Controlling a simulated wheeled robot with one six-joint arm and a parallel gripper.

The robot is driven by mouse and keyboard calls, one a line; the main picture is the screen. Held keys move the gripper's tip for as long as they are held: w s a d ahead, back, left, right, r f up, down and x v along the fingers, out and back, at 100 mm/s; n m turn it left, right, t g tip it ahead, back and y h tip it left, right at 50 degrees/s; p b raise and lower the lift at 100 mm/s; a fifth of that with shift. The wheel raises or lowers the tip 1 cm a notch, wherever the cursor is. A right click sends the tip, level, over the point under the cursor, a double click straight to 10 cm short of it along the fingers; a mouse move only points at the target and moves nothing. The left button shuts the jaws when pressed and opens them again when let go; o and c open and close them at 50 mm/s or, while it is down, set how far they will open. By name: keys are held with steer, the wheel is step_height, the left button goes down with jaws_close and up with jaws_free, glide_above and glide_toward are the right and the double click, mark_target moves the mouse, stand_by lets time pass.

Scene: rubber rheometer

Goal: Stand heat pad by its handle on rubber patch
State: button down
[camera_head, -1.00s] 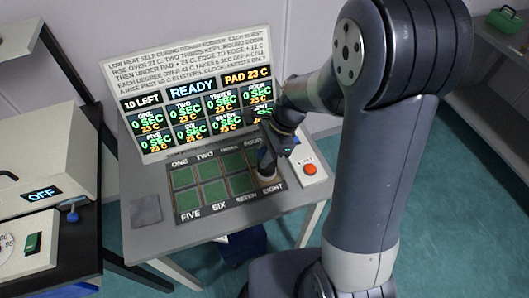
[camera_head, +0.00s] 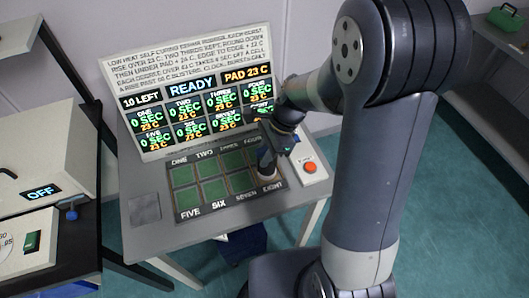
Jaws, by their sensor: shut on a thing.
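My gripper (camera_head: 268,157) points down over the right end of the board, near the label EIGHT. It is shut on a small dark piece with a pale lower edge, which I take as the heat pad's handle. The pad itself is mostly hidden by the gripper, and I cannot tell whether it touches a patch. Green rubber patches lie in the board (camera_head: 190,214) cells, including one under FIVE and SIX's row (camera_head: 214,190) and one in the seven cell (camera_head: 240,181). The eight cell is mostly covered.
A sign panel (camera_head: 188,60) stands behind the board, reading READY, PAD 23 C and 10 LEFT. A red button (camera_head: 310,167) on a white box is right of the gripper. A bare grey square (camera_head: 145,209) lies at the left. A white machine (camera_head: 35,165) reads OFF.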

steer(key=shift+f, duration=0.35)
stand_by(0.3)
steer(key=c, duration=1.2)
jaws_free()
steer(key=v, duration=1)
steer(key=shift+d+r, duration=0.2)
steer(key=shift+r, duration=0.15)
steer(key=shift+w, duration=0.1)
steer(key=x, duration=1)
steer(key=shift+a+f, duration=0.15)
steer(key=shift+f, duration=0.15)
steer(key=shift+r, duration=0.1)
